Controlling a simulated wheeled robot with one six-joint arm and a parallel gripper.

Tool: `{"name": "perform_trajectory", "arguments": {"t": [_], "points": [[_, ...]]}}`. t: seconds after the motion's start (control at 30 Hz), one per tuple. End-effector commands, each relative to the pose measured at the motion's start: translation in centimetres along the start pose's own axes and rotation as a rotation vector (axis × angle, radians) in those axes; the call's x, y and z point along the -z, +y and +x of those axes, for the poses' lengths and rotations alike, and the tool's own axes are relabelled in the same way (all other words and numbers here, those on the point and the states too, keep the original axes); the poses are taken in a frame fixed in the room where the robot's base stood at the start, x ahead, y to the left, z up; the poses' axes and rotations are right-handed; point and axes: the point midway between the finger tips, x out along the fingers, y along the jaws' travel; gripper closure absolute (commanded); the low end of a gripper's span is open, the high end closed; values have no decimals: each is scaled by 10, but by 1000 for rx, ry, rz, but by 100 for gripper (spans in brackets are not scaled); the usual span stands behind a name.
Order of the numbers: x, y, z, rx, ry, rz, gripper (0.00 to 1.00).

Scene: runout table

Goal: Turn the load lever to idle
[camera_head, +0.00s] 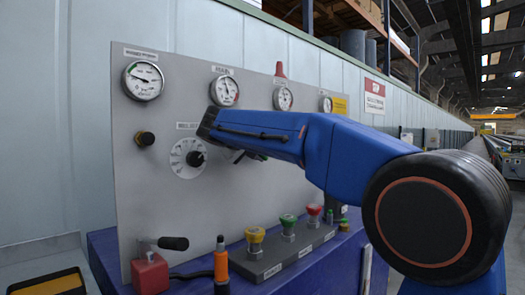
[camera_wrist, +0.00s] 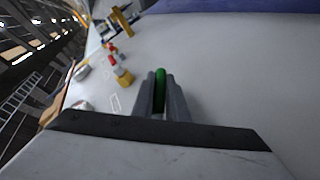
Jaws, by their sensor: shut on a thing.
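In the wrist view, the two grey fingers of my gripper (camera_wrist: 160,95) are closed around a green handle (camera_wrist: 160,75), which stands out from the grey panel. This looks like the load lever, but no label for it is readable. Its base and the position it points to are hidden by the fingers. In the head view, my blue arm reaches across the front of the panel (camera_head: 150,215). My gripper is mostly hidden there behind the wrist, close to the panel and right of the round dial with a black knob (camera_head: 196,159).
Several gauges (camera_head: 143,80) line the panel's top. Below stand a red block (camera_head: 150,273) with a black handle, an orange-and-black tool (camera_head: 221,265), and yellow (camera_head: 255,236), green (camera_head: 288,221) and red (camera_head: 314,210) knobs. A black knob (camera_head: 145,138) sits left of the dial.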

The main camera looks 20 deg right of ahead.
Motion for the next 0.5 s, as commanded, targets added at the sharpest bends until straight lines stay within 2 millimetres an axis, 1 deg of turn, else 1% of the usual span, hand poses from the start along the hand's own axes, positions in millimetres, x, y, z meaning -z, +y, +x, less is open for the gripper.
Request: {"name": "perform_trajectory", "arguments": {"t": [0.5], "points": [[-14,-28,-14,386,-274,135,100]]}}
